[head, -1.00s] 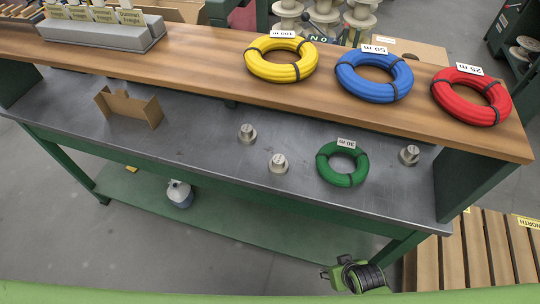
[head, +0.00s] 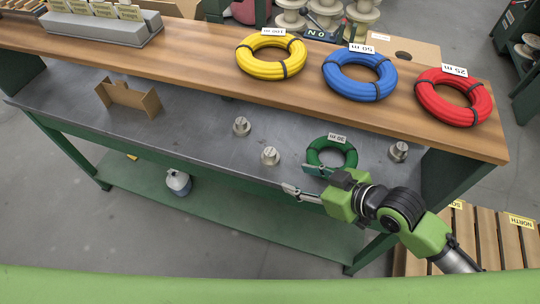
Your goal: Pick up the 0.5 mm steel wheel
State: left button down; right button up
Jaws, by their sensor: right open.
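Three small steel wheels with upright stubs stand on the grey bench top: one at the left (head: 241,127), a middle one (head: 270,157) nearer the front edge, and one at the right (head: 398,153). Any size marks on them are too small to read, so I cannot tell which is the 0.5 mm one. My right gripper (head: 296,178) is open and empty at the bench's front edge. Its fingers point left, just right of and in front of the middle wheel, apart from it. My left gripper is not in view.
Yellow (head: 247,65), blue (head: 337,82) and red (head: 428,101) coils lie on the wooden shelf (head: 200,60) behind. A cardboard piece (head: 128,97) stands at left. The bench between is clear.

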aim_at(270, 152)
jog(key=shift+w+d+r+y, duration=0.2)
jog(key=shift+w+r+y, duration=0.05)
jog(key=shift+w+r, duration=0.25)
jog(key=shift+w+d+r+y, duration=0.15)
jog(key=shift+w+r+y, duration=0.1)
jog(key=shift+w+r, duration=0.25)
jog(key=x, duration=0.5)
jog(key=p+x, duration=0.1)
jog(key=x, duration=0.2)
jog(key=shift+w+a+r, duration=0.15)
jog(key=shift+w+r, duration=0.05)
jog(key=shift+w, duration=0.4)
jog(key=x, duration=0.2)
jog(key=p+x, duration=0.1)
jog(key=x, duration=0.1)
jog(key=shift+w, duration=0.5)
jog(key=shift+w+a+f+n, duration=0.2)
jog(key=shift+a+n, duration=0.05)
jog(key=shift+n, duration=0.05)
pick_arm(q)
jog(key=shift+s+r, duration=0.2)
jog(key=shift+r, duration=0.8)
pick_arm(e)
grip_shut()
